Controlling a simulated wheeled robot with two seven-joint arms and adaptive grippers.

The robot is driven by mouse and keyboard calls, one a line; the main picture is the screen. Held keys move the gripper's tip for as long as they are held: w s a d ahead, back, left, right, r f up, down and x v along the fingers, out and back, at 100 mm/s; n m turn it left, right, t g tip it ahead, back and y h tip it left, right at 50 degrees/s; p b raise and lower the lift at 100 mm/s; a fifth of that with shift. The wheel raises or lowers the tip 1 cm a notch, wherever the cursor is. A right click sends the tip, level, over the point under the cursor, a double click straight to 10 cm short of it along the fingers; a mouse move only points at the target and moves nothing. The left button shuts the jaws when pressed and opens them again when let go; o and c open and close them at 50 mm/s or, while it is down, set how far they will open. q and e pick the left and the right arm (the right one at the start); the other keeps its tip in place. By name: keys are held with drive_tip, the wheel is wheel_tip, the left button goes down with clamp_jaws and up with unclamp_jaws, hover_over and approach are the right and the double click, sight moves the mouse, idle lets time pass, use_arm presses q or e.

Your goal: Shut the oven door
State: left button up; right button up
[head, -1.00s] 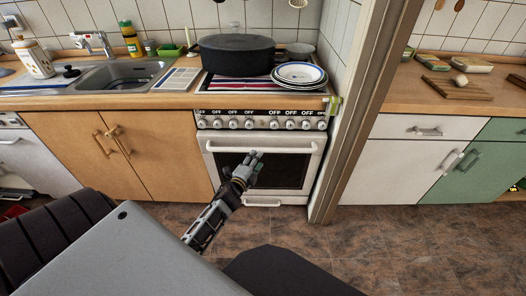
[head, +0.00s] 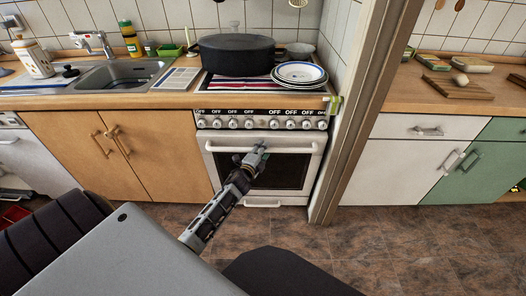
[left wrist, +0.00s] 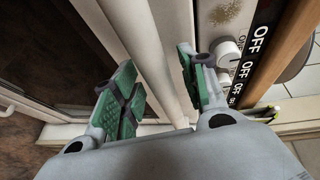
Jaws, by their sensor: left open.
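The white oven door (head: 208,165) with its dark window stands upright, flush or nearly flush with the stove front in the head view. I cannot tell if a small gap remains. Its long white handle (head: 295,147) runs across the top, below the knobs. My left gripper (head: 254,152) is at the middle of the handle. In the left wrist view the green-padded fingers (left wrist: 160,90) are open, one on either side of the white handle bar (left wrist: 150,60). Contact with the bar is not clear. My right gripper is not in view.
A row of knobs (head: 262,123) sits just above the handle. A black pot (head: 236,55) and stacked plates (head: 299,74) stand on the stove top. A wall edge (head: 352,140) rises close to the right of the oven. The floor (head: 400,245) in front is clear.

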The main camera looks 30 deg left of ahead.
use_arm(q)
drive_tip(key=shift+w, duration=0.25)
clamp_jaws()
idle(0.3)
